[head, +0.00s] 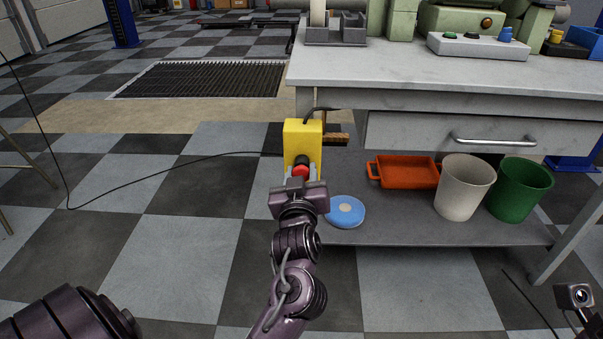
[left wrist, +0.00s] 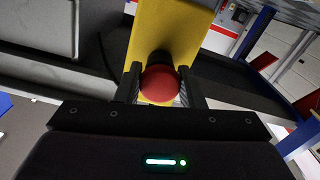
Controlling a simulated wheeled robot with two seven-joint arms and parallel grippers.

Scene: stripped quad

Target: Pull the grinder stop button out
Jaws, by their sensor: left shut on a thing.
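The grinder stop button is a red mushroom button (head: 300,171) on the front of a yellow box (head: 303,134) at the left end of the workbench. My left gripper (head: 300,178) reaches up to it from below in the head view. In the left wrist view the red button (left wrist: 160,84) sits between the two fingers of my left gripper (left wrist: 160,92), which are shut on it. The yellow box (left wrist: 150,35) shows behind it, with a dark collar between button and box. My right gripper (head: 575,296) is only partly seen at the lower right edge, and its jaws are unclear.
The workbench (head: 400,72) has a drawer (head: 480,135) on the right. Its lower shelf (head: 420,232) holds a blue disc (head: 345,212), an orange tray (head: 374,171), a white bin (head: 464,188) and a green bin (head: 520,190). A black cable (head: 150,176) runs to the box. The checkered floor at left is mostly clear.

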